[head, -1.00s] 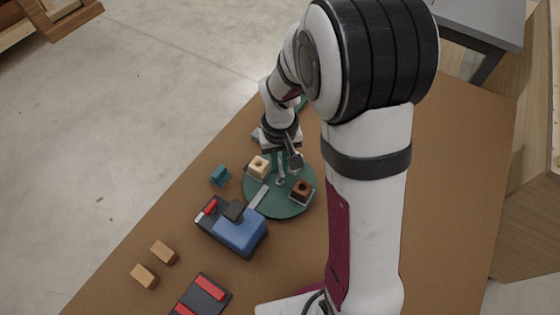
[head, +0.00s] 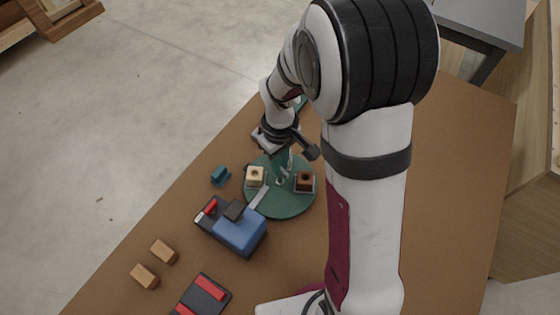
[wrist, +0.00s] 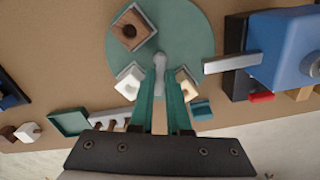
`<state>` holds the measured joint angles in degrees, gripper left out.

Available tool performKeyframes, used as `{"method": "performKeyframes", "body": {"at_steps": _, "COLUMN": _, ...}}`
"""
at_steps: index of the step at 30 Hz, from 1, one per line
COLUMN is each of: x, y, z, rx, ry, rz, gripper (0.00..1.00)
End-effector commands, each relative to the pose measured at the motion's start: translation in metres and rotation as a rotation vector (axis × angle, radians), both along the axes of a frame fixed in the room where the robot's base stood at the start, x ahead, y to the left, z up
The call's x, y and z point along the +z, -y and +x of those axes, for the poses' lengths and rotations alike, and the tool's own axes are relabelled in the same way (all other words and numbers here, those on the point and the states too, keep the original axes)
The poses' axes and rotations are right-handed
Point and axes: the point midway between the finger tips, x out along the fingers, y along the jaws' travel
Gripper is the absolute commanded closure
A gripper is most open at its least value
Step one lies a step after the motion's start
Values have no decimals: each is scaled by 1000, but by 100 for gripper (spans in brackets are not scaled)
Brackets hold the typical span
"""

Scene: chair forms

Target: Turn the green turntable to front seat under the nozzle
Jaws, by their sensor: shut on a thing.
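The green turntable (head: 285,207) lies flat on the brown table, and it also shows in the wrist view (wrist: 190,35). A brown block with a hole (head: 305,181) sits on its right side, and a cream block with a hole (head: 256,176) on its left. A third seat with a whitish piece (wrist: 130,80) shows in the wrist view. The grey bar (head: 259,198), apparently the nozzle, reaches from the blue machine over the disc edge, near the cream block. My gripper (wrist: 160,88) appears shut on the turntable's grey handle (wrist: 160,62); its fingers partly hide the grip.
The blue machine (head: 240,235) with black and red parts stands beside the turntable. A small teal block (head: 220,175) is at its left. Two tan blocks (head: 164,251) and a dark tray with red bars (head: 203,296) lie nearer the front. Table to the right is clear.

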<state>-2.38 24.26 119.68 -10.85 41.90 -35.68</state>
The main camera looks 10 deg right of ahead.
Motion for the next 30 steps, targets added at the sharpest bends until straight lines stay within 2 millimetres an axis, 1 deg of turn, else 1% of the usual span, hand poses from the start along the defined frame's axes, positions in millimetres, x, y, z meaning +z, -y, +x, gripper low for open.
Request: {"method": "performKeyframes", "body": {"at_steps": 30, "x": 1, "y": 0, "z": 0, "rx": 505, "ry": 1, "rz": 0, "gripper": 100}}
